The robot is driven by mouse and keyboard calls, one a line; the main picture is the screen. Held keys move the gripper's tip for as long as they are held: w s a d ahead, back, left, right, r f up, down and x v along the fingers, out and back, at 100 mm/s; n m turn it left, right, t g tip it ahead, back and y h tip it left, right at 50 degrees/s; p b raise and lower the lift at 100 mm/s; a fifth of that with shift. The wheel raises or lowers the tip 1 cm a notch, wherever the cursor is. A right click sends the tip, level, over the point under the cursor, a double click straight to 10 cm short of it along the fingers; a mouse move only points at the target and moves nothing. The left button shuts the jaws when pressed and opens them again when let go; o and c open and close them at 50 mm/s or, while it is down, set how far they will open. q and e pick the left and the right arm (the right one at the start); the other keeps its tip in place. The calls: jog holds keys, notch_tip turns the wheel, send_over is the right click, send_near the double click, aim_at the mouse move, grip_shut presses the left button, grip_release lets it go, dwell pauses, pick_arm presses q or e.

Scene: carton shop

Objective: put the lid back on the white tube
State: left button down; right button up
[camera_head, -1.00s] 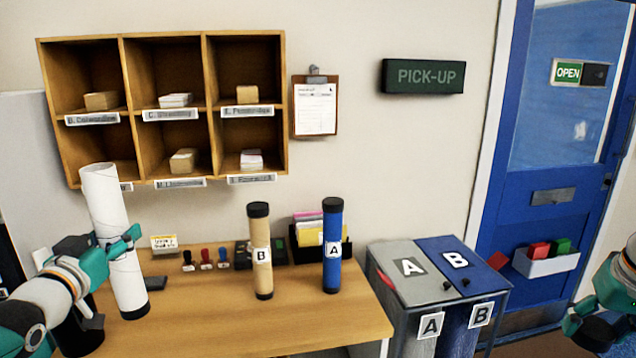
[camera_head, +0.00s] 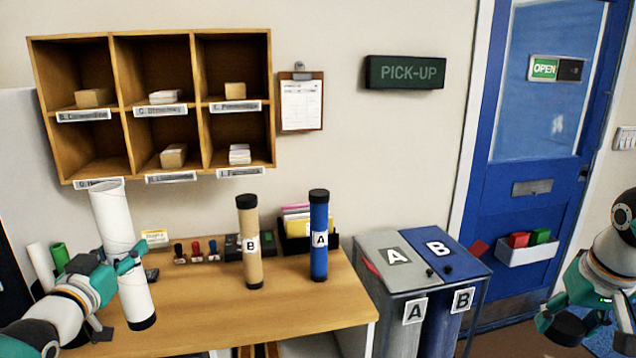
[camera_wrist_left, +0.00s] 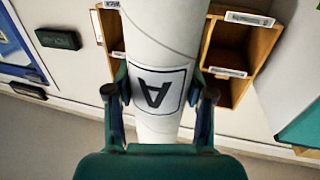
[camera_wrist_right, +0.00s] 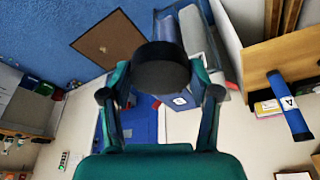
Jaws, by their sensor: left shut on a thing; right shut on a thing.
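The white tube (camera_head: 116,225) stands slightly tilted at the left of the head view. Its upper end looks open and white, and a black cap closes its lower end. My left gripper (camera_head: 130,263) is shut around the tube's middle. In the left wrist view the tube (camera_wrist_left: 160,55) carries a label "A" between the fingers. My right gripper (camera_head: 570,315) is at the far right, well away from the tube. It is shut on a round black lid (camera_wrist_right: 160,68), seen between its fingers in the right wrist view. The lid also shows in the head view (camera_head: 566,329).
A tan tube B (camera_head: 249,265) and a blue tube A (camera_head: 319,255) stand on the wooden table (camera_head: 290,308). Behind are stamps (camera_head: 196,248) and a folder holder (camera_head: 295,243). Bins A and B (camera_head: 420,262) stand right of the table. Pigeonholes (camera_head: 150,180) hang above.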

pick_arm(q)
jog(key=w+d+f+m+h, duration=0.1)
jog(key=w+d+f, duration=0.15)
jog(key=f, duration=0.55)
jog(key=w+d+f+h, duration=0.1)
jog(key=d+f, duration=0.3)
jog(key=f, duration=0.3)
jog(key=s+d+f, duration=0.2)
jog(key=d+f, duration=0.3)
jog(key=f, duration=0.3)
jog(key=s+d+f+m+h, duration=0.1)
jog(key=s+d+f, duration=0.1)
jog(key=d+f, duration=0.35)
jog(key=s+d+f, duration=0.2)
jog(key=d+f, duration=0.1)
jog(key=f, duration=0.6)
jog(key=s+a+r+n+y, duration=0.1)
jog(key=a+r+n+y, duration=0.1)
jog(key=a+r+y, duration=0.1)
jog(key=shift+s+a+r, duration=0.2)
jog(key=shift+a+r, duration=0.1)
jog(key=shift+r, duration=0.5)
pick_arm(e)
jog(key=w+a+f+n, duration=0.1)
jog(key=w+a+f, duration=0.1)
jog(key=a+f, duration=0.7)
jog(key=w+a+f+n, duration=0.2)
jog(key=a+f, duration=0.7)
jog(key=f, duration=0.8)
jog(key=shift+w+y, duration=0.4)
